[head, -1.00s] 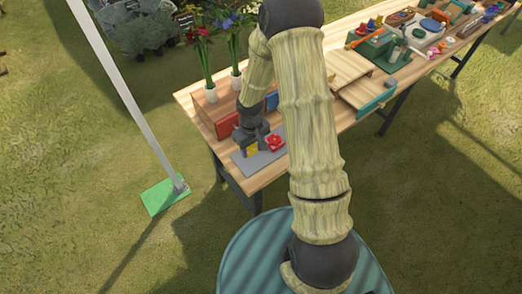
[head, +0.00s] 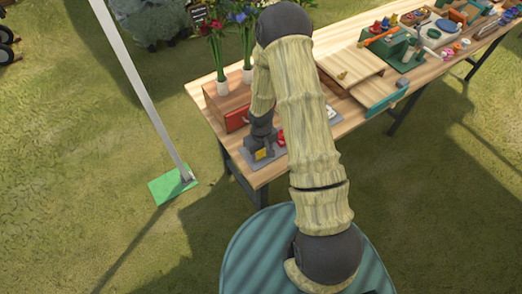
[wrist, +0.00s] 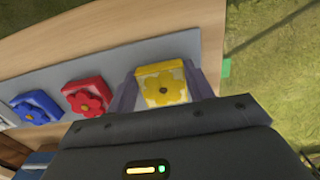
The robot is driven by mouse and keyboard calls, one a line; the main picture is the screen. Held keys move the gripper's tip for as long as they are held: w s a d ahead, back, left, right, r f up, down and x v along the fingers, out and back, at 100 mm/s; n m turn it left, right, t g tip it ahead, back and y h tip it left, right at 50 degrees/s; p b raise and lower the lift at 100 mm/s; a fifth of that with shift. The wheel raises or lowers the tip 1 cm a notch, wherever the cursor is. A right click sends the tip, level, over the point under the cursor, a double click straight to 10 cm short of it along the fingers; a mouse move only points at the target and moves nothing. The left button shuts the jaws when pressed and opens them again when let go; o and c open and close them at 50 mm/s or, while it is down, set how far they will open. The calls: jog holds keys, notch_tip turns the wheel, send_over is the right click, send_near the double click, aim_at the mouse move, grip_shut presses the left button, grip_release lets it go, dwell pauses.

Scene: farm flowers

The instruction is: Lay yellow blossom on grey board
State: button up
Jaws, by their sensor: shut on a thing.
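The yellow blossom (wrist: 163,88) is a yellow flower with a dark centre on a pale square block with yellow edges. My gripper (wrist: 164,90) is shut on it, one finger at each side. In the head view the yellow block (head: 262,154) shows at my gripper (head: 261,150), low over the near left end of the grey board (head: 250,162). In the wrist view the grey board (wrist: 110,57) spans behind the fingers. I cannot tell whether the block touches it. A red blossom (wrist: 87,96) and a blue blossom (wrist: 37,107) lie on the board beside it.
A wooden box (head: 222,101) with a red panel (head: 236,120) and flower vases stands behind my gripper. The table edge (head: 275,177) is close in front.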

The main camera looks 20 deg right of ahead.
aim_at(261, 153)
jog(key=shift+f, duration=0.1)
jog(key=shift+f, duration=0.1)
jog(key=o, duration=1)
jog(key=shift+w, duration=0.1)
jog(key=shift+c, duration=0.2)
notch_tip(261, 153, up, 12)
jog(key=b, duration=0.1)
jog(key=shift+r, duration=0.2)
jog(key=s+r+m+t, duration=0.2)
jog(key=s+r+m, duration=0.1)
jog(key=s+r, duration=0.9)
jog(key=shift+s+d+r+m+t, duration=0.15)
jog(key=shift+d+r+m+t, duration=0.2)
jog(key=shift+r, duration=0.5)
